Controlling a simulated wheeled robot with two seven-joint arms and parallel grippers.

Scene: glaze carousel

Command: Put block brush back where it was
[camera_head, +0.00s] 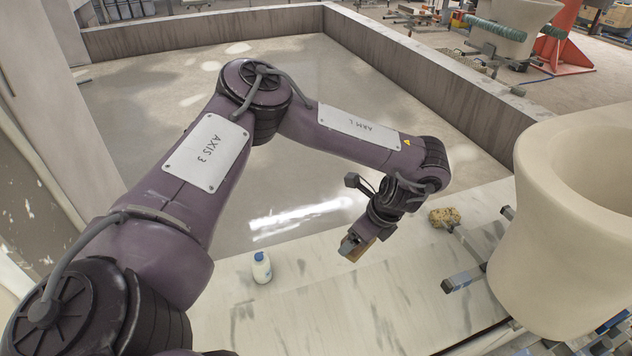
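My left arm reaches in from the left, and its gripper (350,243) points down over the pale ledge. A small brown block, seemingly the block brush (361,248), is at the fingertips, and the gripper looks shut on it. The fingers and wrist hide part of the block. Whether its underside touches the ledge I cannot tell. My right gripper is not in view.
A white bottle with a blue cap (262,270) stands on the ledge (400,300), left of the gripper. A yellowish sponge-like lump (445,217) lies to the right. A large cream vessel (560,220) with metal bars (462,281) beside it fills the right side.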

